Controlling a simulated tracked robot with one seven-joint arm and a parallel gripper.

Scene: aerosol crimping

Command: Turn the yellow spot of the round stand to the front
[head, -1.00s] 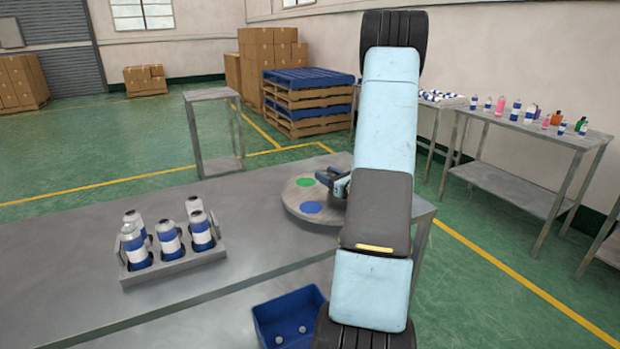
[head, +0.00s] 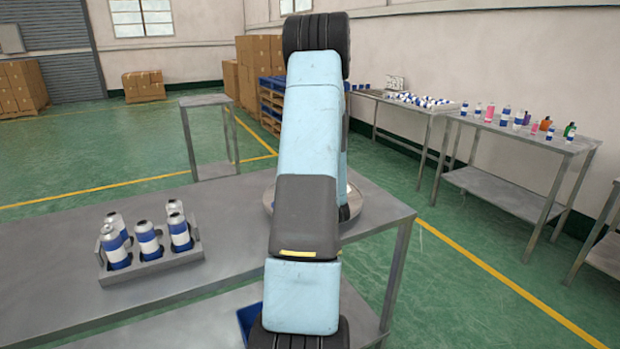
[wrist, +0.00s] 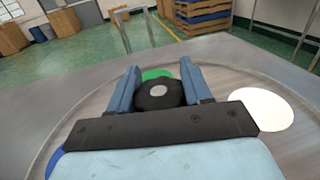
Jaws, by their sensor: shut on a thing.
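The round stand (wrist: 222,84) is a grey disc with a black knob (wrist: 160,97) at its middle. In the wrist view my gripper (wrist: 160,68) has its two blue fingers on either side of the knob, shut on it. A green spot (wrist: 156,74) shows just beyond the knob, a white-looking spot (wrist: 262,109) at right, and the edge of a blue spot (wrist: 56,163) at lower left. I see no yellow spot. In the head view my arm hides my gripper and most of the stand (head: 362,213).
The stand is on a grey metal table (head: 215,210). A rack (head: 165,262) with several white-and-blue cans stands at left. A blue bin (head: 246,318) is low down, mostly behind my arm. Side tables (head: 545,140) with bottles stand at right.

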